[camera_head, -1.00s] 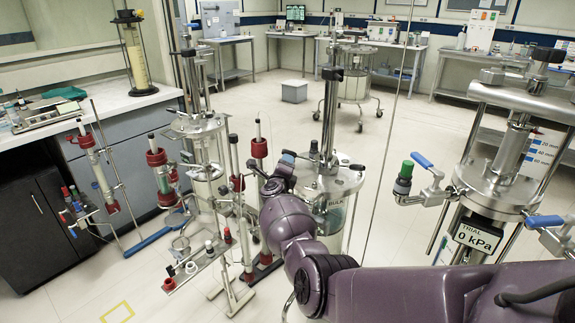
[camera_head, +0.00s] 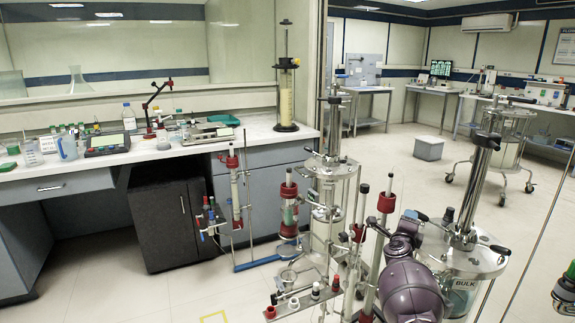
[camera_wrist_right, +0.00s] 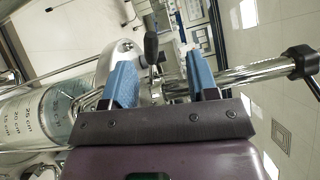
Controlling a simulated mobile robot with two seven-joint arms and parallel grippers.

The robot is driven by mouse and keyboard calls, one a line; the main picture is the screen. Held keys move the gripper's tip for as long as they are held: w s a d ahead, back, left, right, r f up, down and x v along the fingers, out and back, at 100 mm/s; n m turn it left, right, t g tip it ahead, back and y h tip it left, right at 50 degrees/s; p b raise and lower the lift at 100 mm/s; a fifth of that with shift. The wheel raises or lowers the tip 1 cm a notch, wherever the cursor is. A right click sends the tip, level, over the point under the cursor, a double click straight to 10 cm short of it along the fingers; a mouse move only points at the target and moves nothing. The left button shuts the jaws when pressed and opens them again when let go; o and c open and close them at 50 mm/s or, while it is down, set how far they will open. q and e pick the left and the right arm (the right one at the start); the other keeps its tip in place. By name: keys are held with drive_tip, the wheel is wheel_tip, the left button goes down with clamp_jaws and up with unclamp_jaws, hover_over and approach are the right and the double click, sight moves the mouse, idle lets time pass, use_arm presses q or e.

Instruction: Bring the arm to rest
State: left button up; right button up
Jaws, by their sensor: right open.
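My right arm (camera_head: 408,290) is purple and rises from the bottom edge in the head view, in front of the steel column labelled BULK (camera_head: 466,262). Its dark wrist end is partly hidden among the columns. In the right wrist view my right gripper (camera_wrist_right: 160,62) is open, with two blue fingers apart. A black knob (camera_wrist_right: 151,45) and steel fittings show beyond and between the fingers; I cannot tell whether anything touches them. A clear graduated cylinder (camera_wrist_right: 45,115) lies to the left of the fingers. My left gripper is not in view.
Red-capped glass columns (camera_head: 386,203) and a metal rack plate (camera_head: 308,298) stand close left of my arm. A bench (camera_head: 40,182) with bottles and instruments runs along the left wall. A grey box (camera_head: 429,148) sits on open floor behind.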

wheel_tip(320, 180, up, 9)
drive_tip(key=a+n+t+y, duration=0.3)
drive_tip(key=n+t, duration=0.1)
drive_tip(key=n, duration=0.4)
drive_tip(key=s+a+f+n+y, duration=0.1)
drive_tip(key=s+a+n+y, duration=0.15)
drive_tip(key=s+n, duration=0.4)
drive_tip(key=s+a+f+n+g+y, duration=0.1)
drive_tip(key=s+a+f+n+g, duration=0.1)
drive_tip(key=s+f, duration=0.7)
drive_tip(key=s+a+f+n+g+y, duration=0.1)
drive_tip(key=s+f+n+g, duration=0.3)
drive_tip(key=s+f, duration=0.6)
drive_tip(key=s+a+f+n+g+y, duration=0.1)
drive_tip(key=s+f+n, duration=0.5)
drive_tip(key=s, duration=2.1)
wheel_tip(320, 180, down, 4)
drive_tip(key=shift+a+f+g+y, duration=0.1)
drive_tip(key=shift+a+g+y, duration=0.25)
drive_tip(key=shift+a+g, duration=0.65)
